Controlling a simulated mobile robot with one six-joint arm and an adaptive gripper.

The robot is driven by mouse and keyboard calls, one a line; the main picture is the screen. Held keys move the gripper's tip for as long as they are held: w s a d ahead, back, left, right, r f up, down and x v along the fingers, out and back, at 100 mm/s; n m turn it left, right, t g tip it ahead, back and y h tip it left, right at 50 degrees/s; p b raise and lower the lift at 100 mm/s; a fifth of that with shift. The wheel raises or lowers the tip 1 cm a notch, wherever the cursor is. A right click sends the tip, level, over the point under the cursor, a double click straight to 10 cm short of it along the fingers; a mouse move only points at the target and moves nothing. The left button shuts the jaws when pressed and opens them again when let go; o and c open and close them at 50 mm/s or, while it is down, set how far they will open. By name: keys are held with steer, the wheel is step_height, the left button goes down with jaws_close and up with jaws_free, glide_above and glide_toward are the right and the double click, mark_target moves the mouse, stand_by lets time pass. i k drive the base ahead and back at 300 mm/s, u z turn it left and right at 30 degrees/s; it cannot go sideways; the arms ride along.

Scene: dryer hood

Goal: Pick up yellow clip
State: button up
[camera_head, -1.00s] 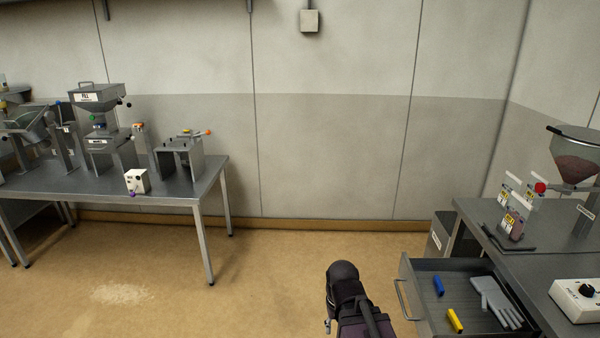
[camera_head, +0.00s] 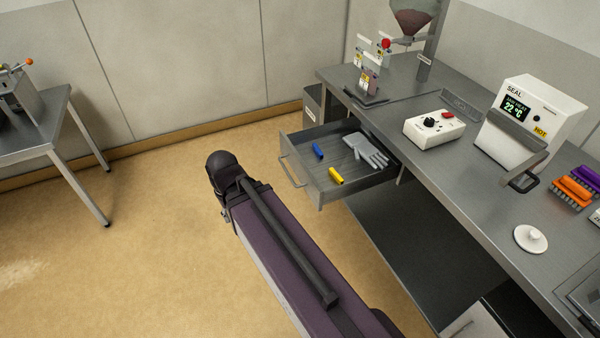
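The yellow clip (camera_head: 336,175) lies in the open drawer (camera_head: 322,189), near its front edge. A blue clip (camera_head: 318,151) lies behind it to the left, and a grey glove (camera_head: 367,150) lies to its right; neither touches it. My arm reaches up from the bottom of the head view, and its dark rounded end is left of the drawer, apart from it. My gripper's fingers do not show, so I cannot see whether they are open or hold anything.
The drawer juts out from under a steel bench (camera_head: 455,190). On the bench stand a white control box (camera_head: 434,129), a SEAL machine (camera_head: 528,125), orange and purple brushes and a white lidded disc (camera_head: 530,239). Another table (camera_head: 40,140) stands at the left. The floor between is clear.

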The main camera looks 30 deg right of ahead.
mark_target(339, 178)
steer(key=k, duration=1.35)
steer(key=z, duration=0.2)
steer(key=i, duration=0.4)
steer(key=z, duration=0.6)
steer(key=i, duration=1.6)
steer(key=z, duration=0.05)
